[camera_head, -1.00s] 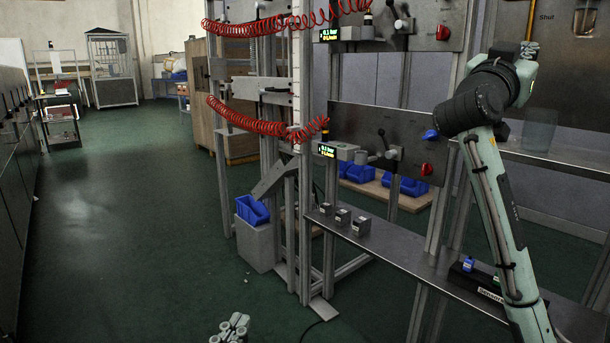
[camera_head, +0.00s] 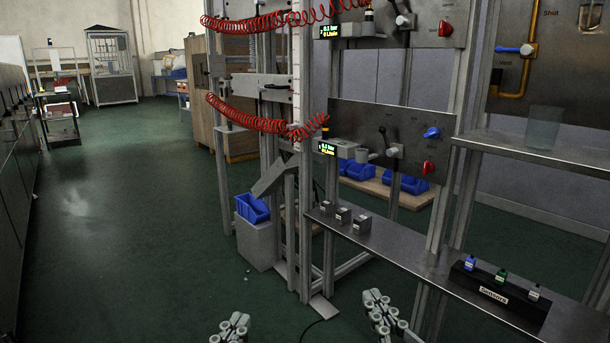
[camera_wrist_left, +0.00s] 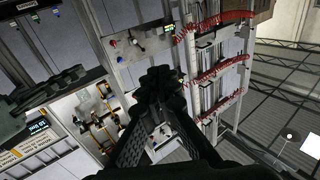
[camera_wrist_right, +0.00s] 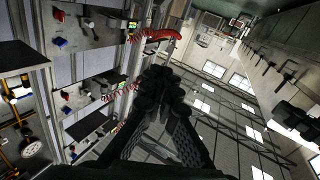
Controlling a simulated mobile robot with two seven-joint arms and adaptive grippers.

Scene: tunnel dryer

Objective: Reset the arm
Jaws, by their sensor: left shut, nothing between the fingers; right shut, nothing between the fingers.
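My left gripper (camera_head: 232,328) shows at the bottom centre of the head view, in front of the rig. It is shut and empty; its dark fingers meet in the left wrist view (camera_wrist_left: 160,88). My right gripper (camera_head: 380,312) is to its right at the bottom edge of the head view, in front of the shelf. It is shut and empty, and its fingers meet in the right wrist view (camera_wrist_right: 155,95). Neither gripper is seen touching anything. Most of both arms is out of the head view.
A metal shelf (camera_head: 400,255) on the right carries small grey blocks (camera_head: 343,215) and a black sensor rack (camera_head: 490,293). Above are valve panels (camera_head: 390,140) and red coiled hoses (camera_head: 250,120). A blue bin (camera_head: 252,208) stands left of the frame. Green floor (camera_head: 130,240) on the left is clear.

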